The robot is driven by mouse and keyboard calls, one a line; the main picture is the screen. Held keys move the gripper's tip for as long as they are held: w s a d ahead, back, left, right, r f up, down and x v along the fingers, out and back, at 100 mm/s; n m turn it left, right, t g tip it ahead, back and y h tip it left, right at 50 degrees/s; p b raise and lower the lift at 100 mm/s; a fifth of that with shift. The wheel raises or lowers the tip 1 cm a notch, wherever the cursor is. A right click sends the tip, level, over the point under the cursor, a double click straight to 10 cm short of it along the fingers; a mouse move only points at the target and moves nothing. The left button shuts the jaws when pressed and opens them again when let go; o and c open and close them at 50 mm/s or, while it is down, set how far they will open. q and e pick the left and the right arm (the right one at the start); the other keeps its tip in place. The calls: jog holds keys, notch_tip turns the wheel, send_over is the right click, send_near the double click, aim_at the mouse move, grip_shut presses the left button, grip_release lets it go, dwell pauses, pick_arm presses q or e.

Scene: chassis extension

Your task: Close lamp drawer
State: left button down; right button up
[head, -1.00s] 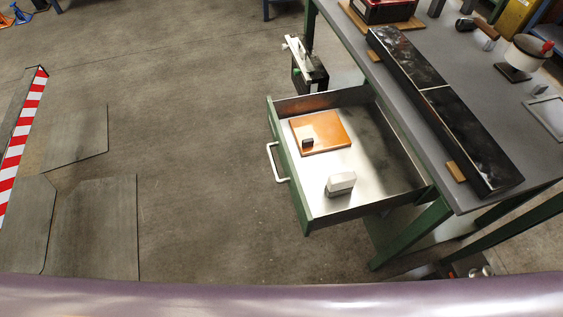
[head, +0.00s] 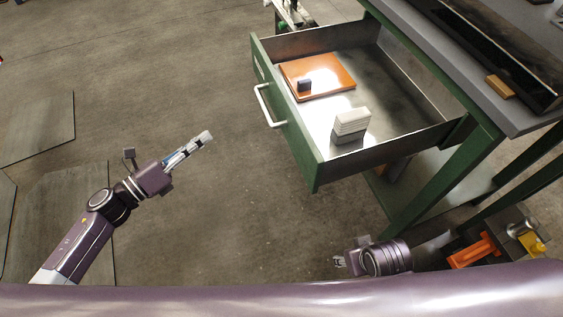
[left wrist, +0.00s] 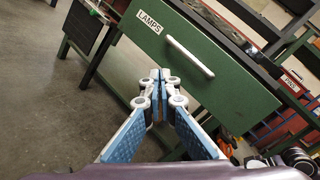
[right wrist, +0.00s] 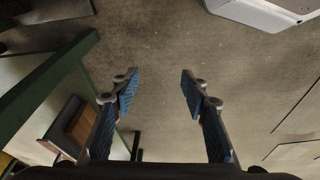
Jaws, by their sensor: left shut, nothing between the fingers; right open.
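The lamp drawer (head: 296,138) is pulled out from the green workbench, with a white handle (head: 267,106) on its green front. An orange-brown plate with a small dark block and a grey-white block lie inside. In the left wrist view the drawer front (left wrist: 200,75) carries a LAMPS label (left wrist: 149,22). My left gripper (head: 208,136) is shut and empty, left of the drawer front and apart from it in the head view. My right gripper (head: 340,261) is low in front of the bench, below the drawer in the picture; the right wrist view shows its open, empty fingers (right wrist: 158,80).
The workbench top (head: 440,60) bears a long dark case (head: 500,45). A green bench leg (head: 425,195) stands near my right arm. Orange and yellow items (head: 475,251) are at lower right. The floor left of the drawer is clear.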

pick_arm(q)
jog(key=s+d+r+m+g+h+b, duration=0.35)
jog(key=s+d+m+g, duration=0.35)
jog(key=m, duration=0.6)
send_near(295, 141)
jog(key=shift+h, duration=0.25)
jog(key=x, duration=0.5)
jog(key=shift+d, duration=0.35)
jog(key=shift+w+d, duration=0.2)
jog(key=shift+d, duration=0.5)
pick_arm(e)
jog(key=v, duration=0.6)
jog(key=shift+s+r+t, duration=0.3)
jog(key=shift+a, duration=0.1)
